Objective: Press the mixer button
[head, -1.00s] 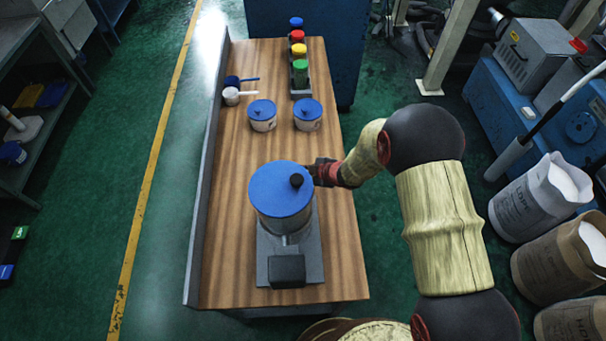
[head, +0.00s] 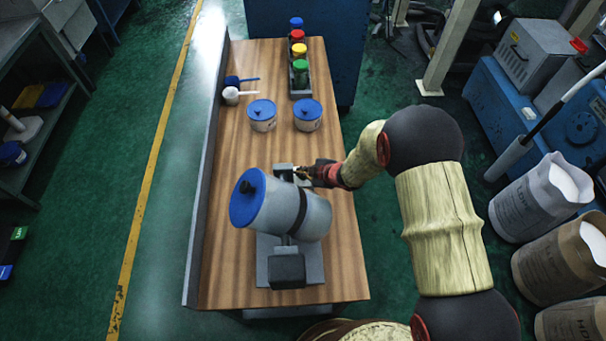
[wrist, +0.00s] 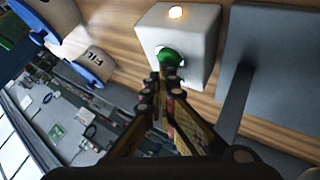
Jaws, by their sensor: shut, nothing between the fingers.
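The mixer's grey drum with a blue lid (head: 247,198) is tilted, lid toward the left, on a grey stand (head: 287,270) on the wooden table. A small grey control box (head: 283,171) stands just behind the drum. In the wrist view the box (wrist: 195,38) shows a green round button (wrist: 170,57) and a glowing light (wrist: 176,12). My gripper (head: 312,172) is shut and empty at the box's right side. In the wrist view its fingertips (wrist: 160,82) overlap the button's lower edge; I cannot tell whether they press it.
Two white tubs with blue lids (head: 262,115) (head: 307,115) stand farther back. A rack of colored-lid bottles (head: 300,73) is at the table's far end. Scoops (head: 231,95) lie at the left near a raised grey edge (head: 205,190). Sacks (head: 540,200) stand on the right floor.

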